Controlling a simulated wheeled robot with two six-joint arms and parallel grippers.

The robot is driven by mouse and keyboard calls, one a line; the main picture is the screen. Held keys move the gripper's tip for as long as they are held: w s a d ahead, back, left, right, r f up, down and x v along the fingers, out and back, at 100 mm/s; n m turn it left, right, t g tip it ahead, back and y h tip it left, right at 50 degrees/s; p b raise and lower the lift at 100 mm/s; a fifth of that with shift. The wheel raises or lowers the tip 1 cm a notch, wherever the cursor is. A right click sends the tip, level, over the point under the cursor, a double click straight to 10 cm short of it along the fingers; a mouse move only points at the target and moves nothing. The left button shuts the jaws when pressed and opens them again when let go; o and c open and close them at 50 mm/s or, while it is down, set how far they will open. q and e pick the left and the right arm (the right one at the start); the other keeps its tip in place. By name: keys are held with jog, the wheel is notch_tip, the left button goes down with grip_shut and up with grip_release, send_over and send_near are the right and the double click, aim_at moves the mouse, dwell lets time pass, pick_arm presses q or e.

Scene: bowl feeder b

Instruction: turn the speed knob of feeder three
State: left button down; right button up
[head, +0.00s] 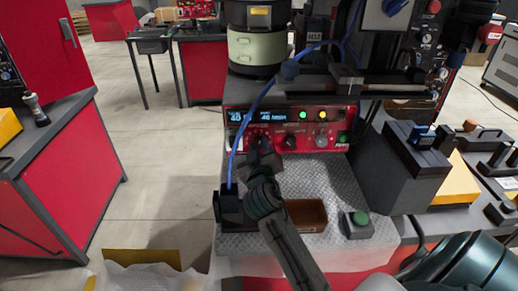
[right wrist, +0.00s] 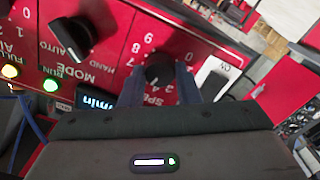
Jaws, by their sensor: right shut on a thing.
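The red feeder control panel (head: 315,128) faces me below the bowl stack. It has two lit displays and a green and a yellow lamp. My right gripper (head: 258,152) reaches to the panel's left part and covers the speed knob in the head view. In the right wrist view, the black speed knob (right wrist: 157,66) shows with numbers around it. The blue-grey fingers of my right gripper (right wrist: 159,84) are on either side of it, closed on it. A larger black mode knob (right wrist: 72,40) is beside it. My left gripper is out of view.
A brown bin (head: 306,215) and a green button box (head: 357,224) stand on the textured plate in front of the panel. A blue cable (head: 245,115) hangs past the panel's left end. A grey block fixture (head: 400,170) stands at right.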

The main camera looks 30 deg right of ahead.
jog(key=o, duration=1)
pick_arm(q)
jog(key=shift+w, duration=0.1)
pick_arm(e)
jog(key=shift+s+a+f, duration=0.1)
jog(key=shift+s+a, duration=0.05)
jog(key=shift+s, duration=0.1)
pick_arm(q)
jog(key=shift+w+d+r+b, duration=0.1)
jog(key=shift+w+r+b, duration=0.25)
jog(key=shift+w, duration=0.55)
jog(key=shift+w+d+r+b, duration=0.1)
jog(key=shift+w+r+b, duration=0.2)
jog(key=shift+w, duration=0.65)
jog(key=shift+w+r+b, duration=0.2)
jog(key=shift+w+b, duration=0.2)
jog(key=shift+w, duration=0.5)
pick_arm(e)
jog(key=shift+v, duration=5.15)
